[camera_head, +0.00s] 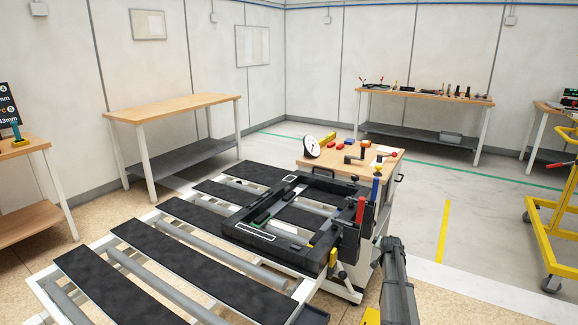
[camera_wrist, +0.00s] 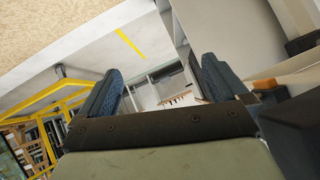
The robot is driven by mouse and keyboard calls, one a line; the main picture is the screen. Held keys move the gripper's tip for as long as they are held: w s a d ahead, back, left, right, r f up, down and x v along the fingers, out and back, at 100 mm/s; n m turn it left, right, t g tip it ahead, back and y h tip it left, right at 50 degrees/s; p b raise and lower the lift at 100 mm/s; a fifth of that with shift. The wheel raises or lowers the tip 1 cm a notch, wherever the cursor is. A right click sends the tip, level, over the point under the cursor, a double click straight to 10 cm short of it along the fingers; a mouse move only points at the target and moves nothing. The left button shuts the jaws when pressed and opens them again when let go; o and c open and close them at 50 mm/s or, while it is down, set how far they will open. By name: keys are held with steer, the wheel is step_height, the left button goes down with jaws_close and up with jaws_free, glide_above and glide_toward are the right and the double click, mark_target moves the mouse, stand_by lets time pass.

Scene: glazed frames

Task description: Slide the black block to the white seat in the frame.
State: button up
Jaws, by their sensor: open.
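A black frame (camera_head: 318,186) lies on the slatted table, seen right of centre in the head view. A white-outlined long slot (camera_head: 258,231) is on its near side, and a small white-outlined rectangle (camera_head: 290,178) is at its far side. I cannot tell which is the white seat. A green piece (camera_head: 261,218) shows inside the frame. The black block does not stand out from the dark frame. My gripper (camera_wrist: 162,66) is open and empty in the wrist view, its two blue-grey fingers apart. The wrist view shows neither block nor frame.
Black slats (camera_head: 172,262) and grey rollers cover the table. Red (camera_head: 360,209) and yellow (camera_head: 333,257) parts stand at the frame's right side. A wooden-topped cart (camera_head: 330,160) with a dial and small parts is behind. A yellow trolley (camera_head: 548,230) stands right, beyond open floor.

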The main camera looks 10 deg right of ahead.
steer(key=w+d+r+t, duration=0.1)
steer(key=w+d+r, duration=0.25)
steer(key=r, duration=0.55)
steer(key=w+d+r+t+h, duration=0.1)
steer(key=w+d+r, duration=0.3)
steer(key=r, duration=0.6)
steer(key=w+d+r+t, duration=0.1)
steer(key=w+d+r, duration=0.1)
steer(key=w+r, duration=0.5)
step_height(320, 180, up, 3)
steer(key=n+g+y, duration=0.6)
steer(key=n+g, duration=0.5)
steer(key=n, duration=0.9)
glide_above(289, 195)
step_height(289, 195, down, 13)
steer(key=shift+w+f, duration=0.1)
steer(key=shift+w, duration=0.05)
